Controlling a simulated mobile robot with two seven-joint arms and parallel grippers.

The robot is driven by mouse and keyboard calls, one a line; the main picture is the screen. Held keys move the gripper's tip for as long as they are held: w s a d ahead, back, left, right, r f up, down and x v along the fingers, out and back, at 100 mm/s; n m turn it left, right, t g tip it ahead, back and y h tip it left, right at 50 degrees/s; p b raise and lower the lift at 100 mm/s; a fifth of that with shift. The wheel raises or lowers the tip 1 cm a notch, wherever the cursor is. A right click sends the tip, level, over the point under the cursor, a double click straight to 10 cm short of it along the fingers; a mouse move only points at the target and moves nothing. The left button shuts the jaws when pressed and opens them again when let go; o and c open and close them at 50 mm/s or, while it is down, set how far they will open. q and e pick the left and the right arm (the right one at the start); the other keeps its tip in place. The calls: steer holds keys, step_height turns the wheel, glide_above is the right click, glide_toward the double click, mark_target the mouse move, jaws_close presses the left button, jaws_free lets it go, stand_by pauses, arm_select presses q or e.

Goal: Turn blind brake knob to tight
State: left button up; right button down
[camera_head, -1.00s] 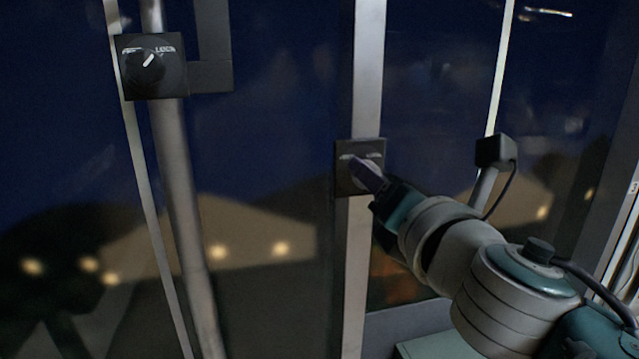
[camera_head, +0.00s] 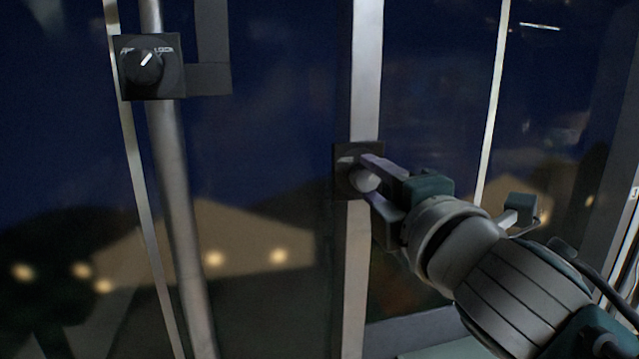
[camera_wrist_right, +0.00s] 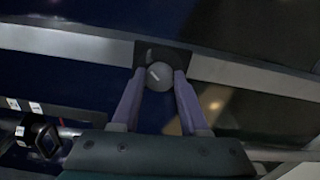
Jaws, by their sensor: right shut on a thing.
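A round grey knob (camera_head: 364,181) sits on a dark square plate (camera_head: 345,158) fixed to the middle window post. My right gripper (camera_head: 372,178) reaches it from the lower right and is shut on the knob, one finger above and one below. In the right wrist view the knob (camera_wrist_right: 159,76) lies between the two fingertips (camera_wrist_right: 159,84), and a pale pointer mark shows on its face. The label on the plate is mostly hidden or too small to read. A second knob (camera_head: 144,66), black with a white pointer, is on a labelled plate at the upper left. My left gripper is not in view.
The middle post (camera_head: 366,70) and a slanted grey pole (camera_head: 178,180) stand before dark windows. A dark bracket (camera_head: 209,77) adjoins the upper-left plate. A pale ledge lies below at the right. The space between the posts is clear.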

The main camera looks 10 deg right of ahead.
steer(key=shift+m, duration=0.6)
steer(key=shift+c, duration=2.1)
jaws_free()
steer(key=s+b, duration=0.1)
steer(key=s, duration=0.9)
steer(key=shift+d, duration=0.2)
